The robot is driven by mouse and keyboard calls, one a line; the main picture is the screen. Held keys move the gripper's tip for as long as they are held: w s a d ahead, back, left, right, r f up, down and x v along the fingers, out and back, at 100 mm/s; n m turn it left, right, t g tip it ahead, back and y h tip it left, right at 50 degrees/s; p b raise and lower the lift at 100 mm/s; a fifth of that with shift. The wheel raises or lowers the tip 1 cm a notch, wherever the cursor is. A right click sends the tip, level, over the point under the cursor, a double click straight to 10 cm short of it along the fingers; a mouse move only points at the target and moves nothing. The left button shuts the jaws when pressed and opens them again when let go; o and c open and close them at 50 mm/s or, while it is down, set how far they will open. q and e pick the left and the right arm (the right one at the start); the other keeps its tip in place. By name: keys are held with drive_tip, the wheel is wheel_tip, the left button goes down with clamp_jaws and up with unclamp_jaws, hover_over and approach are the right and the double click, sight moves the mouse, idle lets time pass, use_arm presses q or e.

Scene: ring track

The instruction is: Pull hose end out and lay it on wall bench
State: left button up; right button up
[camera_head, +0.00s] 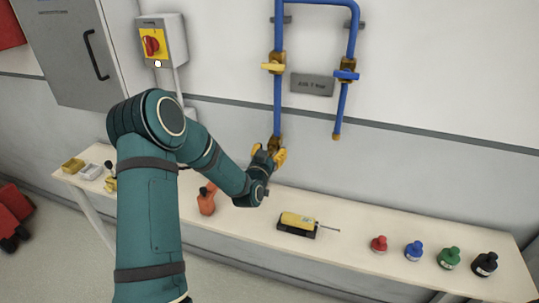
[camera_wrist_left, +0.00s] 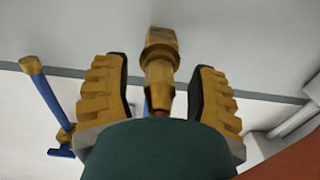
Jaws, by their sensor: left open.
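My left gripper (camera_head: 268,153) is at the lower end of the left blue pipe (camera_head: 277,105), above the wall bench (camera_head: 360,217). In the left wrist view its two yellow, dark-padded fingers (camera_wrist_left: 157,92) stand apart. A brass fitting (camera_wrist_left: 160,65) lies between them, with a visible gap on both sides. The fitting also shows in the head view (camera_head: 275,142), partly covered by the gripper. I cannot tell the hose end apart from this fitting; any hose beyond it is hidden by my wrist. My right gripper is not in view.
A second blue pipe (camera_head: 342,105) hangs right of the gripper.

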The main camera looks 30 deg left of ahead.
use_arm(q)
drive_tip(key=shift+o, duration=0.3)
clamp_jaws()
drive_tip(key=shift+s+b, duration=0.15)
drive_tip(key=shift+b, duration=0.2)
drive_tip(key=shift+b+v, duration=1.3)
drive_tip(key=shift+v, duration=1.55)
